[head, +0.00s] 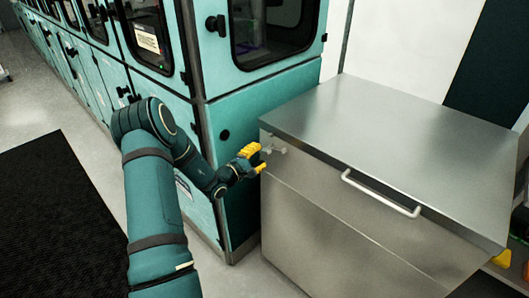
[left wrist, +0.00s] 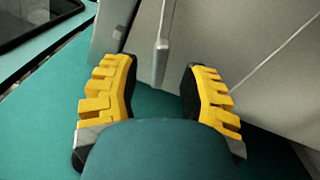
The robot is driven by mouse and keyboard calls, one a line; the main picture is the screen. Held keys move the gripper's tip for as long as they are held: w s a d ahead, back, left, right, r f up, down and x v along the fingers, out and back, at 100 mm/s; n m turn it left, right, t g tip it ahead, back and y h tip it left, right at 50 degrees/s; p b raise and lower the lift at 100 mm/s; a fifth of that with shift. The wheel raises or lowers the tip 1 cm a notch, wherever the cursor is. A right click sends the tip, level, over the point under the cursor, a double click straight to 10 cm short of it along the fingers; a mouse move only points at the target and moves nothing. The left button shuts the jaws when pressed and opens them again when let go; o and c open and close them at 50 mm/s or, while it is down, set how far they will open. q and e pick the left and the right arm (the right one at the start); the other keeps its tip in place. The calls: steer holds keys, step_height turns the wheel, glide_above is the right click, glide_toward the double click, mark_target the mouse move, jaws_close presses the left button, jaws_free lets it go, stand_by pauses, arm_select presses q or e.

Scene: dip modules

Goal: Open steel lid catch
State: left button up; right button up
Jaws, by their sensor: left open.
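The steel box (head: 330,215) stands at the right with its flat lid (head: 400,125) shut. A small metal catch (head: 275,149) sits on its front face near the upper left corner. My left gripper (head: 258,160), with yellow fingers, is open right in front of the catch. In the left wrist view, the catch's lever (left wrist: 161,50) points down into the gap between the open fingers (left wrist: 160,78). I see no clear contact between the fingers and the lever. My right gripper is out of view.
A white bar handle (head: 380,193) is on the lid's front, right of the catch. Teal cabinets (head: 255,110) with dark windows stand close on the left of the box. A black mat (head: 60,220) lies on the floor at the left.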

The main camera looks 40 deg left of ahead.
arm_select(q)
steer(key=s, duration=0.8)
steer(key=shift+s+a, duration=0.15)
steer(key=shift+a, duration=0.2)
